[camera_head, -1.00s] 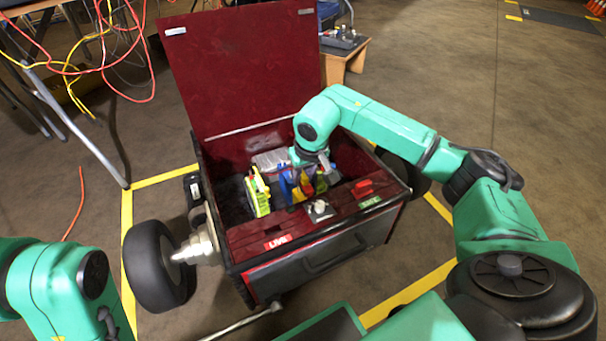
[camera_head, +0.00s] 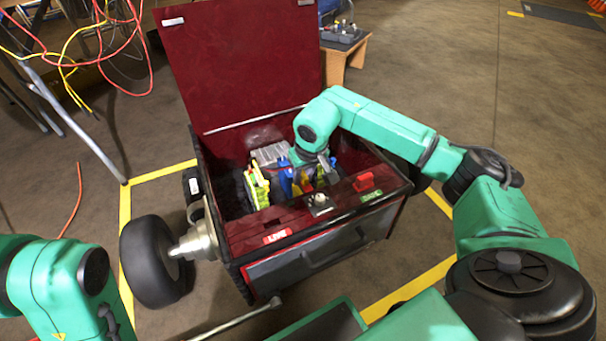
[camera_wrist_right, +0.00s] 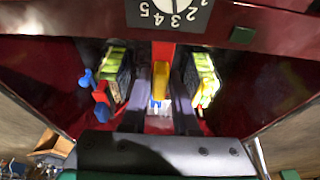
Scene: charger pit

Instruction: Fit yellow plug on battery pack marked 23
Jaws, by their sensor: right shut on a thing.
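A yellow plug (camera_wrist_right: 160,82) is between the two grey fingers of my right gripper (camera_wrist_right: 161,102), which is shut on it. In the head view the right gripper (camera_head: 316,180) is down inside the red box (camera_head: 238,240), and its tips are mostly hidden. A yellow-green battery pack (camera_head: 257,187) stands left of the gripper. In the wrist view one yellow-green pack (camera_wrist_right: 116,76) is on the left and another (camera_wrist_right: 206,78) is on the right. I cannot read a 23 on either. Whether the plug touches a pack is unclear. My left gripper is out of view.
The box's lid (camera_head: 240,65) stands open at the back. A numbered dial (camera_wrist_right: 172,14) and a red part (camera_head: 363,181) sit on the front rim. Blue (camera_wrist_right: 86,78) and red (camera_wrist_right: 101,94) connectors are beside the left pack. A wheel (camera_head: 155,262) is left of the box.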

